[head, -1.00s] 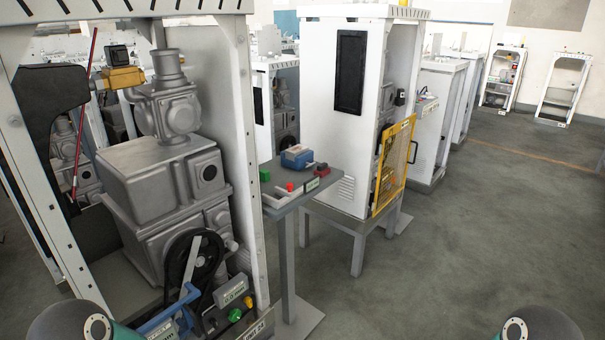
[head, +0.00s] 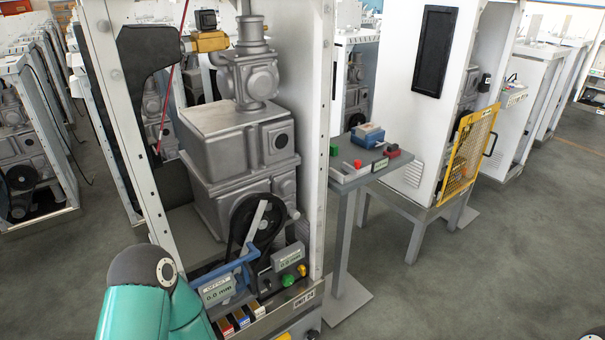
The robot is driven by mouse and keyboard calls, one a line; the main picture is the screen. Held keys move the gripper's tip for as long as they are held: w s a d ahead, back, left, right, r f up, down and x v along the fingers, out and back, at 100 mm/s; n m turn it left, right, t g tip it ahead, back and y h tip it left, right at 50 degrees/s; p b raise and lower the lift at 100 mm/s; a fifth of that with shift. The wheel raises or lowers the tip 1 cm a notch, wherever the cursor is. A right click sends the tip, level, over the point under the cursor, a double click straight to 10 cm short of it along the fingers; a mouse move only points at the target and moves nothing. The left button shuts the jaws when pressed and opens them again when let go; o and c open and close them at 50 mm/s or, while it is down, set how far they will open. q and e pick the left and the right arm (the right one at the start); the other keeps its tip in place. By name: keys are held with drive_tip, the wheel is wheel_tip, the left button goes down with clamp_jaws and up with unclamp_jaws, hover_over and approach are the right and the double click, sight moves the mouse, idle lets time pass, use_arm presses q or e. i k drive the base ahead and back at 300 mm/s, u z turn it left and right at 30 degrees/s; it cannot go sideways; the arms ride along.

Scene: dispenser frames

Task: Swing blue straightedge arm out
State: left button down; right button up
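The blue straightedge arm (head: 228,266) sits low at the front of the near open dispenser frame (head: 142,170). It runs from the lower left up to the right, ending in front of the black pulley wheel (head: 268,226). A grey display reading 0.0 mm (head: 217,291) is just below it. A second small display (head: 289,257) is to its right. My teal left arm is at the lower left, just in front of the frame, with its gripper out of view. My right gripper is also out of view, so neither grip can be seen.
Grey pump housings (head: 235,150) fill the near frame. A small side table (head: 362,172) holds a blue device (head: 367,135). A second cabinet has an open yellow mesh door (head: 468,160). Floor is clear at the right (head: 500,260). More cabinets stand at the left.

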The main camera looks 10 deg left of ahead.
sight(217, 286)
drive_tip(key=z, duration=1.65)
drive_tip(key=i, duration=0.1)
drive_tip(key=u, duration=2.7)
